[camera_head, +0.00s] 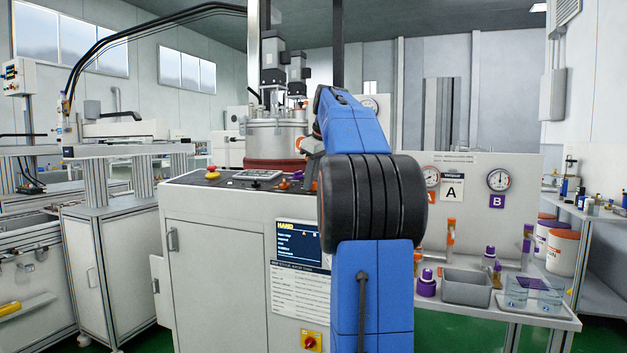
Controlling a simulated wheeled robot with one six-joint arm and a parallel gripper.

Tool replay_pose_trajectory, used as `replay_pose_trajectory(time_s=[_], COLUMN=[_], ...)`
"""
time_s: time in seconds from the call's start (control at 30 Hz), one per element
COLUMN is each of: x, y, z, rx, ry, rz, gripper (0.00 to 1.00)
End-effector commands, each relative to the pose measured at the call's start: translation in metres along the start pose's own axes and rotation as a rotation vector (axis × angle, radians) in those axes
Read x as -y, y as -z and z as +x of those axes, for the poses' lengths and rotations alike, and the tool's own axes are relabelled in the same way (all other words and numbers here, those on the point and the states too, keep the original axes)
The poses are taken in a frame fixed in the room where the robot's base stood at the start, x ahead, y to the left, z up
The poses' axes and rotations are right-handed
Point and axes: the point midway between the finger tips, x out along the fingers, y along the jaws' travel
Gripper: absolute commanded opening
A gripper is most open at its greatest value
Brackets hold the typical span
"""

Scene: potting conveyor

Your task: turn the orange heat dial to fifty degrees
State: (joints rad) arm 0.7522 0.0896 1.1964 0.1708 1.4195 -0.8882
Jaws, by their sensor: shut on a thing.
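My blue arm rises through the middle of the view, with a thick black joint in front. Its far end bends over beside the grey tank (276,137) on the white machine. My gripper's fingers are hidden behind my own arm, so I cannot see what they hold. A small orange part (299,143) shows at the left edge of my arm, beside the tank. It may be the orange heat dial, but it is too small and covered to be sure. No scale or pointer on it can be read.
The machine top holds a yellow-and-red stop button (212,173) and a keypad (255,176). A screen (299,243) is on the front. To the right are two round gauges, A and B (498,180), bottles, a grey bin (467,287) and a clear container (534,292).

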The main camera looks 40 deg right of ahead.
Motion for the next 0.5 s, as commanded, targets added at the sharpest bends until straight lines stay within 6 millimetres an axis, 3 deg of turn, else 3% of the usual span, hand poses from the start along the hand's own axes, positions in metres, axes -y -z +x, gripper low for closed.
replay_pose_trajectory(time_s=[0.5], x=[0.0050], y=[0.0029], z=[0.0002], rx=[0.030], ry=[-0.167], rz=[0.430], gripper=[0.07])
